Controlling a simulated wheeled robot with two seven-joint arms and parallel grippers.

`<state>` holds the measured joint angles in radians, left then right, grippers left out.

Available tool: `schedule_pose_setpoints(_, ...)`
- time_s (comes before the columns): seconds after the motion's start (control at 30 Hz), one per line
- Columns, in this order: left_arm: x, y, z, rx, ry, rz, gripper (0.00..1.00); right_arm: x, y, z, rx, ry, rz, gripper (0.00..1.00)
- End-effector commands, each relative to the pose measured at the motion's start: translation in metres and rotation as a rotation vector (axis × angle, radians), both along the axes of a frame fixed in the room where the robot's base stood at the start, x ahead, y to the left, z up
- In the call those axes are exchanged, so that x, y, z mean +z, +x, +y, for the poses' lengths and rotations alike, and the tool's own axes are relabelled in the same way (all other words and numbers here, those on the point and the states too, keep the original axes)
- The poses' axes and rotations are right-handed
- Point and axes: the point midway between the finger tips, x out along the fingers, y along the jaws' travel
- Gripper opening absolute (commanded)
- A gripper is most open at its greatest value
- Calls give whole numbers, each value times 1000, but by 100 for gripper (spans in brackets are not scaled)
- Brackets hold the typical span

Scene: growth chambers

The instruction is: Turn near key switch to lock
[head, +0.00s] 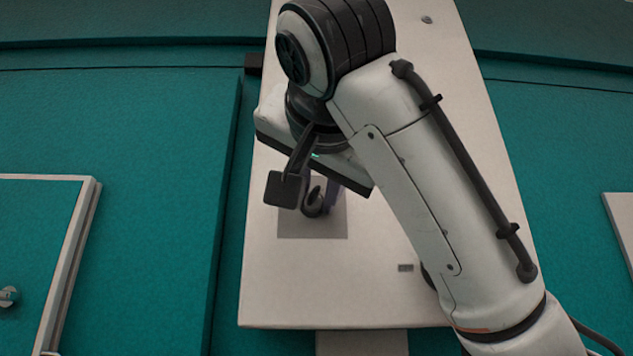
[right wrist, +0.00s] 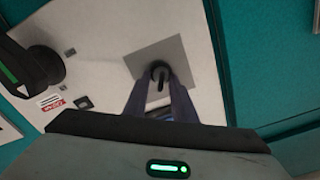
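The near key switch (head: 313,203) is a dark round switch on a grey square plate (head: 325,226) on a tall white panel. My right gripper (head: 318,188) is close in front of it, and my wrist partly covers the plate in the head view. In the right wrist view the key switch (right wrist: 160,75) has a black round body and a thin key pointing down. The two dark bluish fingers of my right gripper (right wrist: 161,82) stand on either side of it, with a gap between them. Contact with the key cannot be told. My left gripper is not in view.
The white panel (head: 275,285) stands before teal walls (head: 150,130). A framed teal door (head: 78,230) is at the left. In the right wrist view a large black knob with a green mark (right wrist: 35,68) and a small black square (right wrist: 83,102) are left of the plate.

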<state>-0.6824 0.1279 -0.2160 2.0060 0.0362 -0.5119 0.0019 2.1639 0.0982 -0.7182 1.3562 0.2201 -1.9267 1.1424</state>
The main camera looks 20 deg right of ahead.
Motion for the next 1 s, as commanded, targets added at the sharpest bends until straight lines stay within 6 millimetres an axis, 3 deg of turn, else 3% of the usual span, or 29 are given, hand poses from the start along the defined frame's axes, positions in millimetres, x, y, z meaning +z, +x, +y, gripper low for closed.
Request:
schedule_pose_setpoints(0.23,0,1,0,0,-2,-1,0,0,1,0,0,0,0,24)
schedule_pose_setpoints(0.4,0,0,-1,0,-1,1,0,0,1,0,0,0,0,0)
schedule_pose_setpoints(0.73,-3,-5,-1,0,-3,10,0,0,1,0,1,-40,12,0)
schedule_pose_setpoints(1.0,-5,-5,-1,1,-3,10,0,0,1,2,2,-200,59,0)
